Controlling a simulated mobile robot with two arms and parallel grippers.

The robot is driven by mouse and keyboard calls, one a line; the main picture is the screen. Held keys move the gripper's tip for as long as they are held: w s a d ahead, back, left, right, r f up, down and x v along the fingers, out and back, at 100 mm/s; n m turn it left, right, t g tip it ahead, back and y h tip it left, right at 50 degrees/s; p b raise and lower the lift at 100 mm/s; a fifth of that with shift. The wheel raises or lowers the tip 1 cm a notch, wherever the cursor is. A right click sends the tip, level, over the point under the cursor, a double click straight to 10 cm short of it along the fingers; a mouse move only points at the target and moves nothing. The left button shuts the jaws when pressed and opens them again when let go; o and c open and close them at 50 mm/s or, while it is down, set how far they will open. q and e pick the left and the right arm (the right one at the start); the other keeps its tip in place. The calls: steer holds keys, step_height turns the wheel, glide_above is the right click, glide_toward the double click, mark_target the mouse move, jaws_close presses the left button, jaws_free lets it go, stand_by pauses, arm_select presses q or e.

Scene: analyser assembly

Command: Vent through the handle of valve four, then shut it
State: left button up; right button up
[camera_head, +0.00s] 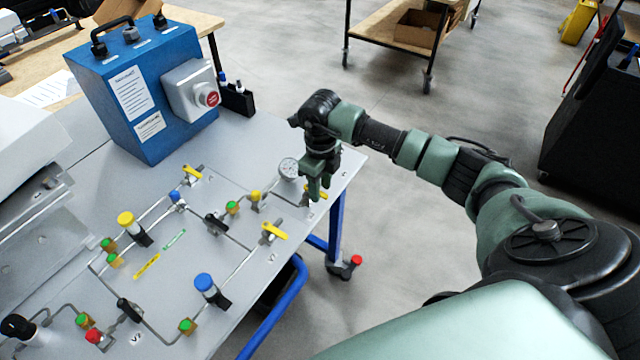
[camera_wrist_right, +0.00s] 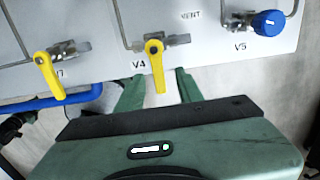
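My right gripper (camera_wrist_right: 160,90) is open, one finger on each side of the handle's free end, with gaps visible on both sides. In the head view, my right gripper (camera_head: 316,186) hangs down over the yellow handle (camera_head: 323,191) near the panel's right edge and partly hides it. My left gripper is not in view.
Another yellow lever (camera_wrist_right: 48,76) sits left of V4, and a blue knob (camera_wrist_right: 268,22) labelled V5 sits right. A pressure gauge (camera_head: 289,168) stands close beside my right gripper. A blue box with a red button (camera_head: 140,90) is behind. Open floor lies beyond the panel edge.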

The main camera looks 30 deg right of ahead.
steer(key=shift+s, duration=0.2)
steer(key=shift+c, duration=0.3)
steer(key=shift+w, duration=0.1)
jaws_close()
